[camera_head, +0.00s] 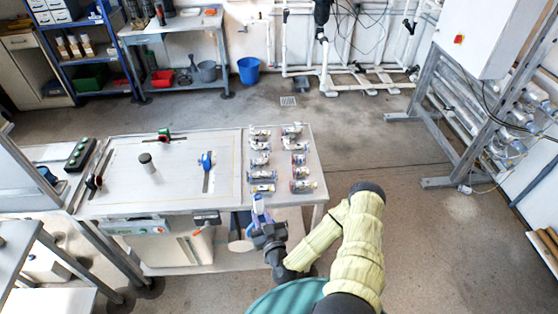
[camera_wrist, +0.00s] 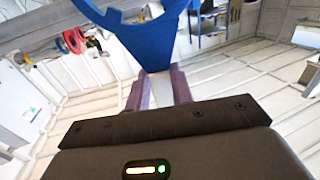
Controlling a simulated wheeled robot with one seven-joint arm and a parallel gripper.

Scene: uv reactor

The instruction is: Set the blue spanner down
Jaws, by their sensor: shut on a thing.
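The blue spanner (camera_wrist: 152,45) fills the top middle of the wrist view, its wide curved jaw partly cut off by the frame. My gripper (camera_wrist: 161,85) is shut on its narrow end between two purple-grey fingers.
A blue-handled tool (camera_head: 207,160), a grey cylinder (camera_head: 147,162) and a green-and-red tool (camera_head: 164,135) are farther left. Bare bench surface lies between them. Floor to the right is open.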

